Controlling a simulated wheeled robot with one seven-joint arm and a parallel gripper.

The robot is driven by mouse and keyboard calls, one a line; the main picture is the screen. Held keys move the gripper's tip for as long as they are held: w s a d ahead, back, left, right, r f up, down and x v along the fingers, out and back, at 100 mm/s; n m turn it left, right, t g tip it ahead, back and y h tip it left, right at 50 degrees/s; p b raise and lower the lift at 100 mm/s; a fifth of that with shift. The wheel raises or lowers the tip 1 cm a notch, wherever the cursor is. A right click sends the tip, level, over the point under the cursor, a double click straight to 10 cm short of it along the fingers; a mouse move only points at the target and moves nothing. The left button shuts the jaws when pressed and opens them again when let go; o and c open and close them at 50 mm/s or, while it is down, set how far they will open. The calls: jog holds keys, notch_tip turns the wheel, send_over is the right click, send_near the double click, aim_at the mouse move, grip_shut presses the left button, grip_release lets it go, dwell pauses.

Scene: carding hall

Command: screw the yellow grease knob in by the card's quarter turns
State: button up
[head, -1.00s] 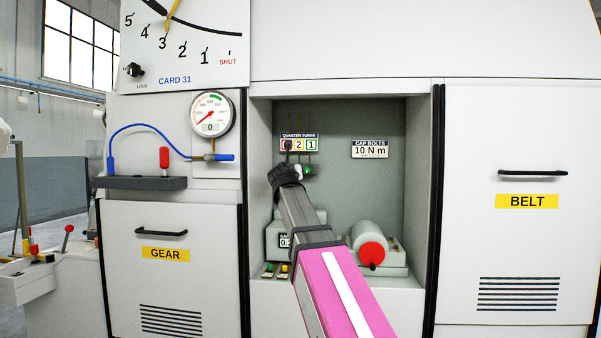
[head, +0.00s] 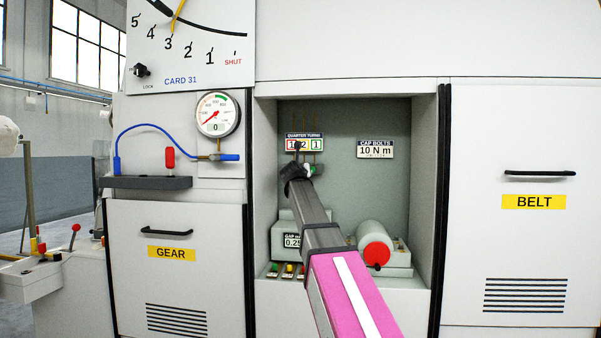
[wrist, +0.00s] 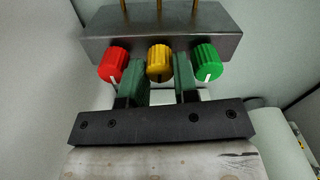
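The yellow grease knob (wrist: 160,62) sits under a grey block (wrist: 165,28), between the red knob (wrist: 113,65) and the green knob (wrist: 207,62). My gripper (wrist: 160,84) is open, with one green finger on each side of the yellow knob; whether either finger touches it I cannot tell. In the head view my gripper (head: 298,158) reaches into the recess and hides the yellow and red knobs. The quarter turns card (head: 304,135) hangs just above. It reads 1 on red, 2 on yellow and 1 on green.
A grey unit with a red-ended cylinder (head: 375,252) stands low at the right of the recess. A gap display (head: 291,241) and small coloured buttons (head: 289,268) are at lower left.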

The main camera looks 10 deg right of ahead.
jog(key=shift+c, duration=0.4)
jog(key=shift+m, duration=0.4)
jog(key=shift+m, duration=2.6)
jog(key=o, duration=0.7)
jog(key=shift+c, duration=0.2)
